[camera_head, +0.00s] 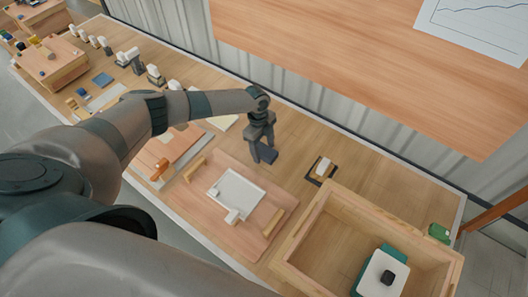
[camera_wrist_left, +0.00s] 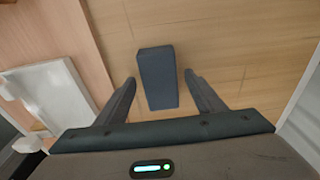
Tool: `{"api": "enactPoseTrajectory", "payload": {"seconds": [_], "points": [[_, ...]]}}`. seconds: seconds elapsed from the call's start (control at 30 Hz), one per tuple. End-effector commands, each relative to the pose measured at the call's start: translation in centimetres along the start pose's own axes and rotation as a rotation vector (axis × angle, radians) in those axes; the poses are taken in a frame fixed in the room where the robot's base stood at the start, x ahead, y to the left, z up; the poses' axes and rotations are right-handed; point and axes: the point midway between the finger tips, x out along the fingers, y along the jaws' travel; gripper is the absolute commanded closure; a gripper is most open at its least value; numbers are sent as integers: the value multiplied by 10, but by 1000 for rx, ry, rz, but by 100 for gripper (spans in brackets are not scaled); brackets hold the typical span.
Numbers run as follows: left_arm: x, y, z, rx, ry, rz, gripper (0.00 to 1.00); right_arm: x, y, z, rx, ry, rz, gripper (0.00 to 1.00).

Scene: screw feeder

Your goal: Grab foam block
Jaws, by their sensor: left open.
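The foam block (camera_wrist_left: 157,75) is a dark blue-grey rectangular block on the wooden table, just right of the wooden board. In the head view the block (camera_head: 267,154) shows partly below my left gripper (camera_head: 261,144), which points down over it. In the left wrist view my left gripper (camera_wrist_left: 160,80) is open, with one finger on each side of the block and a gap on both sides. I cannot tell how far down the fingers reach along it. My right gripper is not in view.
A wooden board (camera_head: 200,206) with a white tray (camera_head: 252,187) lies left of the block. A small white part in a black frame (camera_head: 333,171) is to the right. A large wooden crate (camera_head: 370,212) stands at the lower right. The table behind the block is clear.

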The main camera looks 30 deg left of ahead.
Motion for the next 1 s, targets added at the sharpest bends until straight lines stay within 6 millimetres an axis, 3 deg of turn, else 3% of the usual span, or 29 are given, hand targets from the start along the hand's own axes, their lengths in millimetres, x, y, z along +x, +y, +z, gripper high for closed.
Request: {"api": "enactPoseTrajectory", "payload": {"seconds": [0.13, 0.3, 0.33, 0.77, 1.0], "points": [[0, 0, 0, 0, 0, 0, 38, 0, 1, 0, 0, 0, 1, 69], [0, 0, 0, 0, 0, 0, 78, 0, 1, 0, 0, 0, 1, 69], [0, 0, 0, 0, 0, 0, 82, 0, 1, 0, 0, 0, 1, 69], [-4, 0, 0, 0, 0, -1, 82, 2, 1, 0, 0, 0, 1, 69], [-23, -1, -2, 1, 0, -3, 82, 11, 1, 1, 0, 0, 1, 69]]}}
